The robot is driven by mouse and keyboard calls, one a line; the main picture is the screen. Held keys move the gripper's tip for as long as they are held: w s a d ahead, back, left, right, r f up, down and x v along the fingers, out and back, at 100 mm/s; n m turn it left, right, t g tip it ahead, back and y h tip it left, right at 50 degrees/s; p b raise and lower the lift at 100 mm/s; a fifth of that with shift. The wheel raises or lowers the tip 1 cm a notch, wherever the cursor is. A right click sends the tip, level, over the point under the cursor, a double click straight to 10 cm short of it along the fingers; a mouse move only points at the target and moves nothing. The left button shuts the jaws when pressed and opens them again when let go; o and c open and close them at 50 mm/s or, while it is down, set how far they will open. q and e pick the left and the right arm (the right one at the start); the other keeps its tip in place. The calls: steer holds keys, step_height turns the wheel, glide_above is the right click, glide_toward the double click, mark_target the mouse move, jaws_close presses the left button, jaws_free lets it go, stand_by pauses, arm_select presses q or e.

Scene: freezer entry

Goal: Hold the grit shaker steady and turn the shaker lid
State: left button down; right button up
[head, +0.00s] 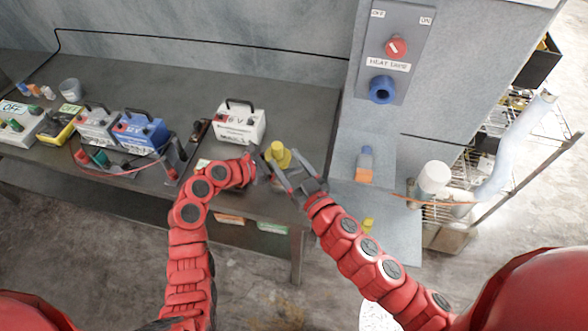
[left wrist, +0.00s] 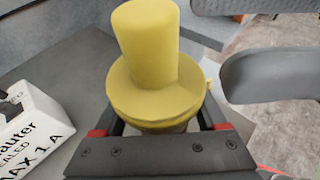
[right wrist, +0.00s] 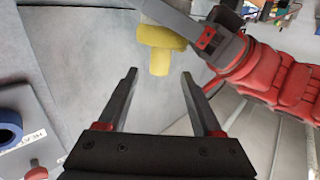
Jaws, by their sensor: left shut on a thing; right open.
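The shaker lid (head: 279,153) is yellow, with a wide round base and a narrower upright knob. It also shows in the left wrist view (left wrist: 148,50) and the right wrist view (right wrist: 160,60). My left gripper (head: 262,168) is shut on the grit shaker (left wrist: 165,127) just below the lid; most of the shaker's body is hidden. My right gripper (head: 288,175) is open beside the lid. In the right wrist view its fingertips (right wrist: 159,74) point at the knob, whose end is at the gap between them, and no contact shows.
A blue battery (head: 140,133) and other boxes stand further left. A grey panel with a red knob (head: 396,47) and a wire rack (head: 500,170) are on the right.

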mark_target(274, 150)
steer(key=shift+v, duration=1.65)
arm_select(q)
steer(key=shift+r, duration=0.1)
jaws_free()
arm_select(e)
steer(key=shift+r, duration=0.1)
arm_select(q)
steer(key=p+v, duration=0.5)
steer(key=v, duration=0.2)
arm_select(e)
step_height(274, 150, up, 5)
steer(key=shift+r, duration=0.1)
